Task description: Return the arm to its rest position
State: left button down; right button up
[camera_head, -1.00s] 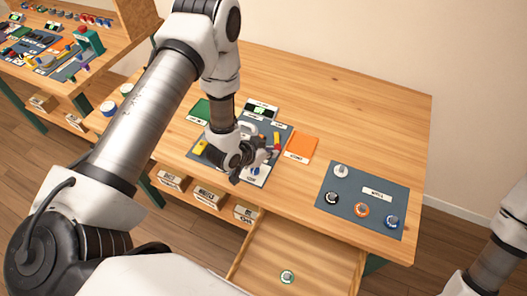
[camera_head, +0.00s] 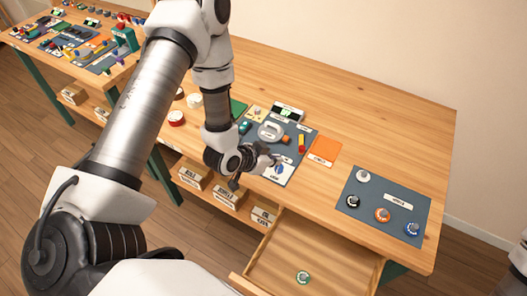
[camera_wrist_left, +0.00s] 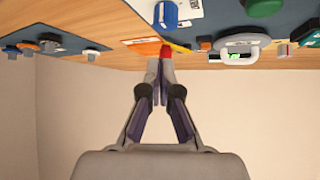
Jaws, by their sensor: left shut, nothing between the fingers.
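My left gripper (camera_head: 274,160) is shut and empty, near the front edge of the wooden table, by the grey panel (camera_head: 299,143). In the left wrist view, the closed fingertips of the left gripper (camera_wrist_left: 160,62) point toward the table edge. A blue knob (camera_wrist_left: 165,16) and a red-tipped part show beyond them. I cannot tell the exact gap between fingertips and panel. My left arm hides part of the table's left side. Only a piece of my right arm shows at the right edge of the head view; its gripper is out of frame.
A grey mat (camera_head: 395,199) with several round dials lies at the table's right. An orange sheet (camera_head: 323,150) lies between panel and mat. An open drawer (camera_head: 330,254) holds one green-ringed dial (camera_head: 303,278). Labelled boxes (camera_head: 228,194) sit on the shelf below.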

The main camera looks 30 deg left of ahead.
pick_arm(q)
jog(key=shift+s+a+r, duration=0.15)
jog(key=shift+s+r, duration=0.1)
jog(key=shift+r, duration=0.1)
jog(key=s+f+n+g+y, duration=0.1)
jog(key=s+f+g, duration=0.3)
jog(key=s, duration=0.7)
jog(key=s+f+n+g+y+b, duration=0.1)
jog(key=s+f+n+g+y, duration=0.1)
jog(key=s+f+g, duration=0.3)
jog(key=s+f+n, duration=0.1)
jog(key=s+f, duration=0.3)
jog(key=s, duration=0.2)
jog(key=shift+d+n+b, duration=0.2)
jog(key=shift+n+b, duration=0.1)
pick_arm(e)
jog(key=shift+w+f, duration=0.2)
jog(key=shift+f, duration=0.4)
jog(key=shift+w+f, duration=0.2)
jog(key=shift+f, duration=0.35)
